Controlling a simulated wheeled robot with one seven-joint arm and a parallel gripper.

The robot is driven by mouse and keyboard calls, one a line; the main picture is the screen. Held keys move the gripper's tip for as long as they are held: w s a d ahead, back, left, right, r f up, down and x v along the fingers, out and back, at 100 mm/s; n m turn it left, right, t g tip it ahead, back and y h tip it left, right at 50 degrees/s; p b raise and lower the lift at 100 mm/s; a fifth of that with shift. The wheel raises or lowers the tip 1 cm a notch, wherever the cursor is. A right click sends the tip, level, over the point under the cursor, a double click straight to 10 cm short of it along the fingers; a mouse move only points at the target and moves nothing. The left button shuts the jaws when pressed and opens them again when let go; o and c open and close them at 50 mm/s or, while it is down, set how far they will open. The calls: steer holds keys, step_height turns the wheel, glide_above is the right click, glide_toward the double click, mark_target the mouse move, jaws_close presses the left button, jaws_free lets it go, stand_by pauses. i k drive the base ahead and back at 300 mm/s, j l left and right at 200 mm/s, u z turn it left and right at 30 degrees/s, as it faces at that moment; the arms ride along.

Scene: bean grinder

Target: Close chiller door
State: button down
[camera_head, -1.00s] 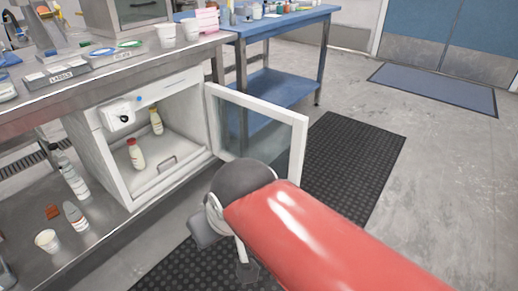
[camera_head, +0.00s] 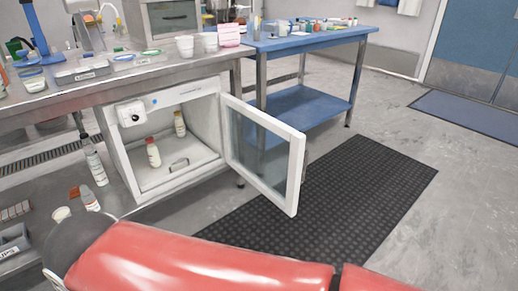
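The chiller (camera_head: 116,157) is a white cabinet under the steel bench. Its door (camera_head: 297,176), a white frame around a glass pane, is hinged at the right side and stands wide open, swung out toward the floor mat. Two bottles with milky contents, a red-capped one (camera_head: 153,153) and a yellow-capped one (camera_head: 180,125), stand inside. My red arm crosses the bottom of the head view, and its grey end part lies at the lower left, apart from the door. My gripper's fingers are not visible.
A steel bench (camera_head: 100,86) runs above the chiller, with cups and trays on top. Bottles stand on the lower shelf at left. A blue table (camera_head: 310,38) stands behind the door. A black mat (camera_head: 365,190) covers open floor at right.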

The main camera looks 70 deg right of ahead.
mark_target(289, 205)
steer(key=k+l, duration=0.1)
steer(key=l, duration=0.4)
steer(key=k+l, duration=0.1)
steer(key=l, duration=0.4)
steer(key=k+l, duration=0.1)
steer(key=l, duration=0.9)
steer(key=k+l, duration=0.15)
steer(key=l, duration=0.35)
steer(key=k+l, duration=0.1)
steer(key=l, duration=0.4)
steer(key=k+l, duration=0.1)
steer(key=l, duration=0.4)
steer(key=k+l, duration=0.1)
steer(key=l, duration=0.4)
steer(key=k+z, duration=0.4)
steer(key=k+l+z, duration=0.1)
steer(key=k+z, duration=0.3)
steer(key=k, duration=0.1)
